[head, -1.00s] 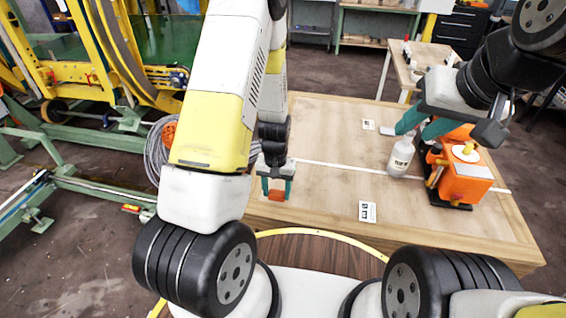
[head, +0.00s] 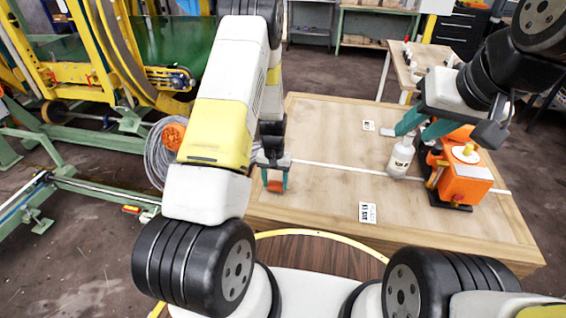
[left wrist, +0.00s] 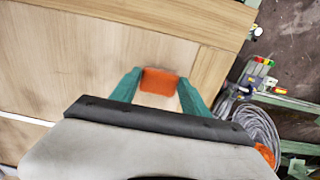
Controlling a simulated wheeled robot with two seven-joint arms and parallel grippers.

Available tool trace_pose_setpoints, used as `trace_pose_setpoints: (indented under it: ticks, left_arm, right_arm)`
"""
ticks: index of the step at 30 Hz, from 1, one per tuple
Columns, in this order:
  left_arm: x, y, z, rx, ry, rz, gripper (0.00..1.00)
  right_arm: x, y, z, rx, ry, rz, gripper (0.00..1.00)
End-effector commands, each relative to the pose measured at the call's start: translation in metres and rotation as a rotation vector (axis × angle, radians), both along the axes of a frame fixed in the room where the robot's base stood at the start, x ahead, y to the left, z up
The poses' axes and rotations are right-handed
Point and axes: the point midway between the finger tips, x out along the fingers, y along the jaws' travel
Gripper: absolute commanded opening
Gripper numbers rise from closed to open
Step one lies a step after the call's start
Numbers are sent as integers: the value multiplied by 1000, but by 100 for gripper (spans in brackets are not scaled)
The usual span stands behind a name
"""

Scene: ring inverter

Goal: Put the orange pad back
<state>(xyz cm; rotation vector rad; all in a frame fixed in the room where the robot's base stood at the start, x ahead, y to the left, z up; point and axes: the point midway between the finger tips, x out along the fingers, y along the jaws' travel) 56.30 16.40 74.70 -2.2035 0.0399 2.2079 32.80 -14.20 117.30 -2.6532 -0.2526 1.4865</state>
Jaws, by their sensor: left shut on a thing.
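The orange pad (head: 274,187) is between the teal fingers of my left gripper (head: 274,184), near the left edge of the wooden table. The left wrist view shows the pad (left wrist: 159,82) between both fingertips of the left gripper (left wrist: 160,88), which is shut on it. Bare table top lies behind the pad; I cannot tell its height above the wood. My right gripper (head: 411,134) is at the table's right side, with its teal fingers apart, close above a white bottle (head: 400,160).
An orange device (head: 467,181) stands on the wooden table (head: 320,187) right of the bottle. Printed labels (head: 367,212) and a white line mark the top. A coiled cable (head: 157,155) lies beyond the left edge. The table's middle is clear.

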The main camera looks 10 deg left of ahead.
Motion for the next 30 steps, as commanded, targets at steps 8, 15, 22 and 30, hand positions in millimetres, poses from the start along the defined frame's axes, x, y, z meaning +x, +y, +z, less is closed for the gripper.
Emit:
trace_pose_setpoints:
  ticks: [8,15,22,30]
  left_arm:
    - [0,0,-2,0,0,0,75]
    - [0,0,-2,0,0,0,75]
    - [1,0,13,0,-3,0,75]
    - [1,0,70,0,-5,0,75]
  right_arm:
    - [0,0,0,0,0,0,36]
    - [0,0,0,0,0,0,36]
    - [0,0,0,0,0,0,36]
    - [0,0,0,0,0,0,36]
